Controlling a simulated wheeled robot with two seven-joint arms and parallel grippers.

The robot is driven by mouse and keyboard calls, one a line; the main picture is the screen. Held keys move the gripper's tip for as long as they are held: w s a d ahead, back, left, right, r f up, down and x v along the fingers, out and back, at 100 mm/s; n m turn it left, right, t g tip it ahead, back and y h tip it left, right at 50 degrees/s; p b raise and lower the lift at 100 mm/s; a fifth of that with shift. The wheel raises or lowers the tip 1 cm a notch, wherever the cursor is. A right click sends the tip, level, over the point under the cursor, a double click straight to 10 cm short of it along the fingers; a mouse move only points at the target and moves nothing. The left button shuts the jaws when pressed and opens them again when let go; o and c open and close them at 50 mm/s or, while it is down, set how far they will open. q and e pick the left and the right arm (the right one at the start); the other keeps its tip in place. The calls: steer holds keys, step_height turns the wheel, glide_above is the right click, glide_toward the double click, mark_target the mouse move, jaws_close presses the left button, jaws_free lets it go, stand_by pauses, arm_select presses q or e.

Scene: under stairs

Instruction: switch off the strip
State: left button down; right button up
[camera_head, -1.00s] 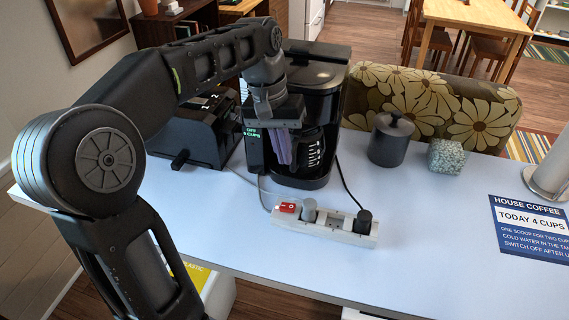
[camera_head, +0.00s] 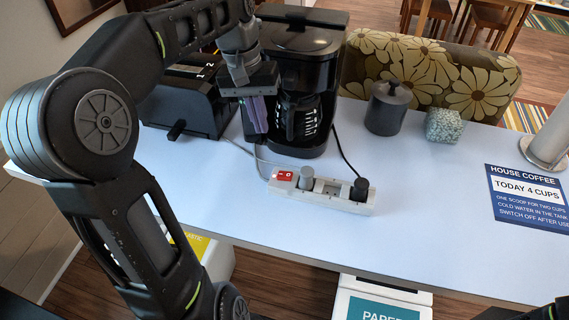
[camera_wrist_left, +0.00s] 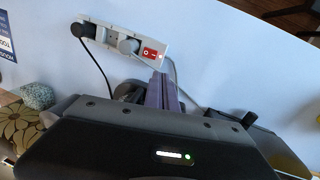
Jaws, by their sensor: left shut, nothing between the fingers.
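The white power strip (camera_head: 325,196) lies on the pale counter, with a red rocker switch (camera_head: 284,175) at its left end. A grey plug (camera_head: 306,178) and a black plug (camera_head: 359,188) sit in it. In the wrist view the strip (camera_wrist_left: 100,34) and its red switch (camera_wrist_left: 149,53) show just beyond the fingertips. I cannot tell which way the rocker is pressed. My left gripper (camera_head: 257,122) is shut and empty, fingers pointing down, above and behind the switch, apart from it. Its fingers also show in the wrist view (camera_wrist_left: 161,92).
A black coffee maker (camera_head: 300,60) stands behind the strip, close beside my left gripper. A black toaster (camera_head: 188,105) is to its left. A dark canister (camera_head: 387,108) and a house coffee sign (camera_head: 528,197) are to the right. The front counter is clear.

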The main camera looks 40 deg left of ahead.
arm_select(q)
steer(key=d, duration=0.2)
steer(key=w+d+r+m, duration=0.1)
steer(key=b, duration=0.2)
glide_toward(287, 175)
steer(key=f, duration=0.4)
steer(key=d+f, duration=0.1)
steer(key=f, duration=0.1)
steer(key=shift+w+f, duration=0.2)
steer(key=shift+f, duration=0.2)
